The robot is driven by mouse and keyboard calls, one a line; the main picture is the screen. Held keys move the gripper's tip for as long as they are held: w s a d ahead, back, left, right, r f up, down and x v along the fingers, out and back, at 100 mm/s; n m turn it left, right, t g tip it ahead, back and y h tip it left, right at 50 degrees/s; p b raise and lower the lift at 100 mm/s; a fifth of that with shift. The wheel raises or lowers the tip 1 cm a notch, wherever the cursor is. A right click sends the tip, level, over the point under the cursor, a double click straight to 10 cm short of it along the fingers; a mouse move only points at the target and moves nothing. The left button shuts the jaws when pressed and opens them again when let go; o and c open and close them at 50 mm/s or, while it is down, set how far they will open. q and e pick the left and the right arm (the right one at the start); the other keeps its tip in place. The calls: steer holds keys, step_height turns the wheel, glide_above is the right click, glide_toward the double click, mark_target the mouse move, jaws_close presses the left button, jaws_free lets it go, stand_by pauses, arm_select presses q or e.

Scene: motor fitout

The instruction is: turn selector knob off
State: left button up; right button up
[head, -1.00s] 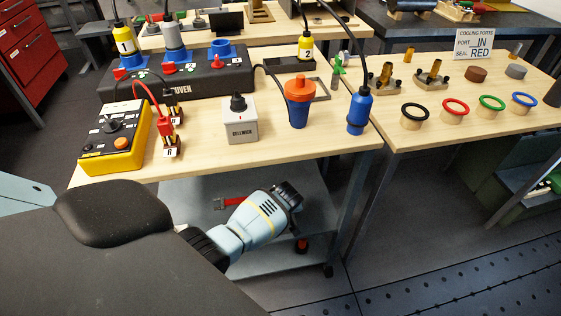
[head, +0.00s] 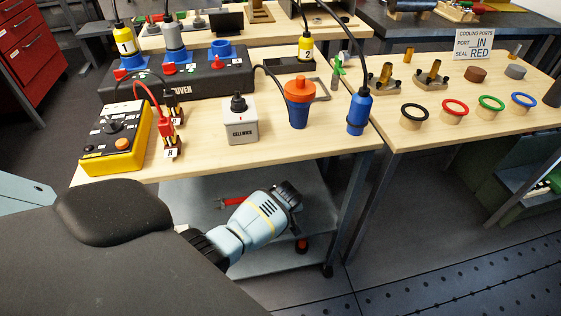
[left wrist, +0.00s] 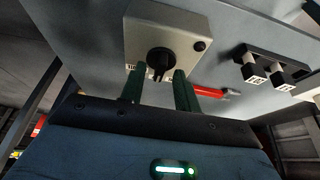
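In the left wrist view a light grey box (left wrist: 190,42) carries a round black selector knob (left wrist: 160,59), with a small black button to its right. Lettering by the knob is partly hidden. My left gripper (left wrist: 158,77) is open, its two green fingers apart at the box's near edge, left and right of the knob's lower end. I see no contact with the knob. In the head view my left gripper (head: 284,197) reaches down over the lower shelf; its fingers and this box are hidden there. My right gripper is not in view.
A red tool (left wrist: 208,91) lies right of the box, and black-and-white connectors (left wrist: 270,68) stand further right. Above the lower shelf (head: 205,240), the wooden bench (head: 205,155) holds a CELLWICK knob box (head: 240,122) and a yellow tester (head: 115,140).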

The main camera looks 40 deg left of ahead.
arm_select(q)
steer(key=p+v, duration=0.3)
steer(key=v, duration=0.4)
steer(key=shift+r, duration=0.1)
stand_by(0.4)
